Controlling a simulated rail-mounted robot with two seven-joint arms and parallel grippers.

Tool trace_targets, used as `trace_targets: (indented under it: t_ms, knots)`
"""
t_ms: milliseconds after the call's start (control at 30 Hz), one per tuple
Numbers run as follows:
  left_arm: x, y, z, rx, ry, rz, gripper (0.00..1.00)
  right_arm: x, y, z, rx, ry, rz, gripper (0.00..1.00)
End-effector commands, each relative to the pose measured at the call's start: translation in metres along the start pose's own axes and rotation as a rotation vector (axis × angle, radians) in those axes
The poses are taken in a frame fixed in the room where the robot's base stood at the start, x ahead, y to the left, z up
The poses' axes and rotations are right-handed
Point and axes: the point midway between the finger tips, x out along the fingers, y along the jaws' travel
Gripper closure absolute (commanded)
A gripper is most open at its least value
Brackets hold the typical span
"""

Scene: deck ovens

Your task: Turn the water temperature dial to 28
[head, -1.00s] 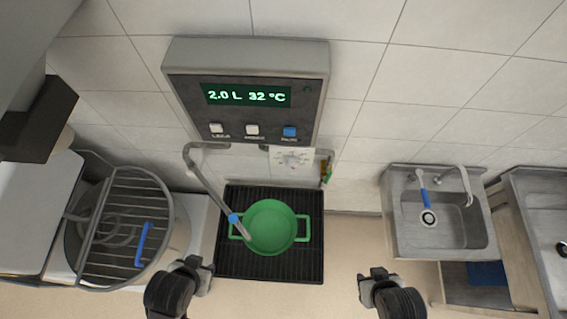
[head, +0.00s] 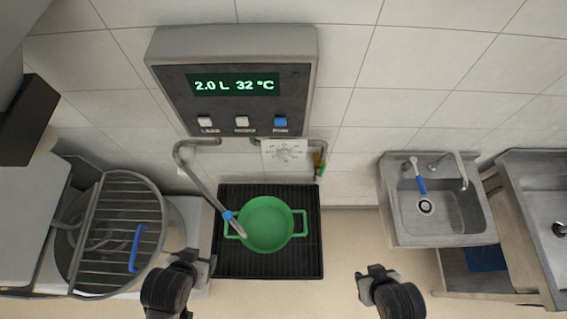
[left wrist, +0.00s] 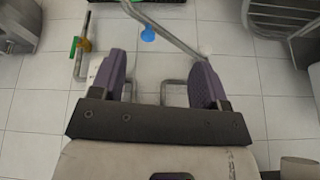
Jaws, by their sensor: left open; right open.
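The box's display (head: 235,83) reads 2.0 L and 32 °C. My left gripper (head: 199,262) is low in the head view, left of the black grate and well short of the dial. In the left wrist view its two purple-padded fingers (left wrist: 160,75) are apart with nothing between them. My right gripper (head: 371,272) is right of the grate, open and empty, also away from the dial. The dial's exact pointer setting is too small to read.
A green pot (head: 266,226) stands on the black grate (head: 270,269) under a bent spout (head: 205,185). A caged mixer bowl (head: 110,235) is at the left. A steel sink (head: 440,205) is at the right. A valve with a green handle (head: 319,165) is right of the dial.

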Motion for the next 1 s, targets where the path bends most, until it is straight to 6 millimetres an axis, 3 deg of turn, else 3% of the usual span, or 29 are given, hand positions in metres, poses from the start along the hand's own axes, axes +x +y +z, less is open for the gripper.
trace_targets:
  t_ms: [33,167,267,400,500,600,767,1000]
  knots:
    - [0.022,0.004,-0.011,0.007,0.05,0.005,0.32,0.026,-0.001,0.009,0.0,-0.001,0.0,0.56]
    - [0.056,0.029,-0.044,0.059,0.129,0.045,0.32,0.061,-0.002,0.02,0.0,-0.003,0.0,0.56]
    - [0.094,0.048,-0.061,0.119,0.14,0.022,0.32,0.085,-0.003,0.027,0.0,-0.003,0.0,0.56]
    - [0.153,0.067,-0.09,0.247,0.193,-0.157,0.32,0.113,-0.004,0.036,0.0,-0.003,0.0,0.56]
    - [0.18,0.077,-0.11,0.411,0.264,-0.327,0.32,0.122,-0.004,0.038,0.0,-0.003,0.0,0.56]
    - [0.197,0.09,-0.125,0.651,0.339,-0.513,0.32,0.124,-0.004,0.039,0.0,-0.001,0.001,0.56]
    - [0.208,0.119,-0.137,1.12,0.437,-0.809,0.32,0.12,-0.004,0.037,0.0,0.002,0.001,0.56]
    - [0.199,0.157,-0.158,1.743,0.531,-1.211,0.32,0.12,-0.004,0.037,0.0,0.002,0.001,0.56]
